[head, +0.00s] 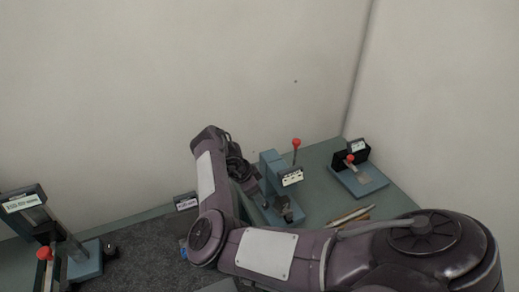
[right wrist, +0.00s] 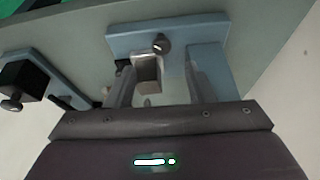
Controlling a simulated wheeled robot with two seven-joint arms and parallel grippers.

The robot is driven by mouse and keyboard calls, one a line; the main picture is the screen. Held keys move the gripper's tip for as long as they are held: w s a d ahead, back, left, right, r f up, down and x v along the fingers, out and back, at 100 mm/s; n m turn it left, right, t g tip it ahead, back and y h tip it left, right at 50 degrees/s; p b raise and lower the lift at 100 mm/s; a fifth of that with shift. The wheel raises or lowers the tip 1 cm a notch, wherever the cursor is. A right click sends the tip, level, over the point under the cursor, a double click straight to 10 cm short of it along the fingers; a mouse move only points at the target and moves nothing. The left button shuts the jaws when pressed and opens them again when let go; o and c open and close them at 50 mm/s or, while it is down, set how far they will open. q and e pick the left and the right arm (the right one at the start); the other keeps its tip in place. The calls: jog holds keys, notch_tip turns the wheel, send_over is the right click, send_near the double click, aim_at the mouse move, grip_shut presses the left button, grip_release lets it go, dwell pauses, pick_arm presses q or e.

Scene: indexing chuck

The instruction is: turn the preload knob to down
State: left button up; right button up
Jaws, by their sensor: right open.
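A blue fixture (head: 270,163) stands on the bench right of centre, with a red-ball lever (head: 296,143) and a small label (head: 292,177) too small to read. In the right wrist view, a dark round knob (right wrist: 161,44) sits on the fixture's blue base, beside a metal block (right wrist: 148,72). I cannot tell for sure that this is the preload knob, nor which way it is set. My right gripper (right wrist: 157,88) is open, its two fingers apart on either side of the metal block, with the knob just beyond. My left gripper is not in view.
A second blue fixture (head: 362,182) with a red knob stands at the right, near the wall corner. Another blue device (head: 86,262) stands at the far left. Pencil-like sticks (head: 350,216) lie near my right arm. A dark mat (head: 145,255) covers the bench at left centre.

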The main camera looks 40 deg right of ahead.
aim_at(265, 206)
jog(key=b+x, duration=0.6)
jog(key=x, duration=0.1)
jog(key=shift+w, duration=0.15)
jog(key=shift+f, duration=0.25)
jog(key=shift+r, duration=0.1)
jog(key=shift+c, duration=0.4)
jog(key=c, duration=0.9)
jog(key=shift+w+r+m+y, duration=0.15)
jog(key=shift+m+y, duration=0.15)
jog(key=shift+m, duration=0.5)
jog(key=m+g, duration=0.1)
jog(key=m, duration=0.2)
jog(key=shift+g+p, duration=0.3)
jog(key=shift+p, duration=0.1)
jog(key=shift+y, duration=0.3)
